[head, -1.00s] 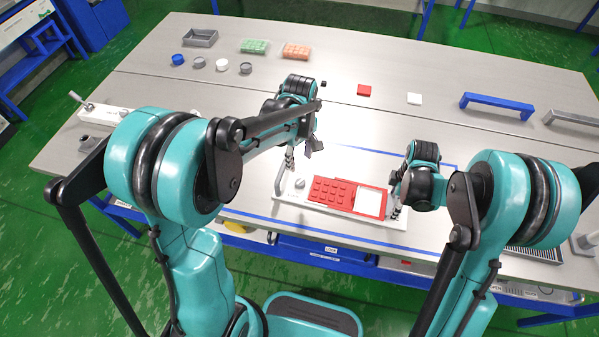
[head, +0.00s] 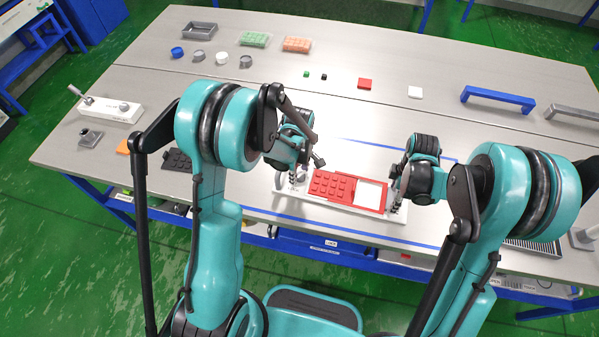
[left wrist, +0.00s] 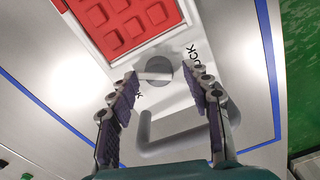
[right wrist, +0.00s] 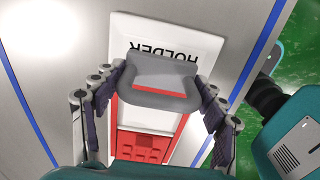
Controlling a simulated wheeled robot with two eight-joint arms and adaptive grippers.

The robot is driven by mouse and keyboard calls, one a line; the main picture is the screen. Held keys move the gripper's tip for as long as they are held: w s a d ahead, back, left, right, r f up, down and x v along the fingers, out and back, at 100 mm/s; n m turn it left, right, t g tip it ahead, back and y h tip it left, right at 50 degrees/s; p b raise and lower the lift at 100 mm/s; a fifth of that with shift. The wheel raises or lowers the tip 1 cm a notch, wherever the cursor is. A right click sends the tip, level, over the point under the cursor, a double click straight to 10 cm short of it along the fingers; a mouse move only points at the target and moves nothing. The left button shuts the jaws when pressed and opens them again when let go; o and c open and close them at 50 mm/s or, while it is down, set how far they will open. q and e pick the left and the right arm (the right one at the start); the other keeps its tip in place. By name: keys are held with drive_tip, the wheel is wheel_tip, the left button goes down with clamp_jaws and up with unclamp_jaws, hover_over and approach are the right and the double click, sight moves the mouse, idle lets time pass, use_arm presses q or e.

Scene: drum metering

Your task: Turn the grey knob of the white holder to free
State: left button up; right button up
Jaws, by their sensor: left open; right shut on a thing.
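The white holder (head: 345,214) lies on the table with a red tray (head: 318,186) set in it. Its grey knob (left wrist: 160,68) shows in the left wrist view at the holder's end, with lock lettering beside it. My left gripper (left wrist: 161,80) is open, its fingertips on either side of the knob with a gap showing. In the head view my left gripper (head: 297,180) hides the knob. My right gripper (head: 396,200) is shut on a grey handle (right wrist: 160,88) at the holder's other end, near the HOLDER lettering. Another grey handle (left wrist: 185,145) lies below the knob in the left wrist view.
A white box with a lever (head: 112,108) and a dark grid tray (head: 178,160) lie to the left. Blue (head: 497,101) and grey (head: 572,113) bar handles stand at the right. Small caps, blocks and trays are at the back. The table beyond the holder is mostly clear.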

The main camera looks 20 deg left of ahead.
use_arm(q)
drive_tip(key=shift+f, duration=0.15)
clamp_jaws()
drive_tip(key=shift+m, duration=0.4)
drive_tip(key=shift+w+m, duration=0.1)
drive_tip(key=shift+m, duration=2.4)
unclamp_jaws()
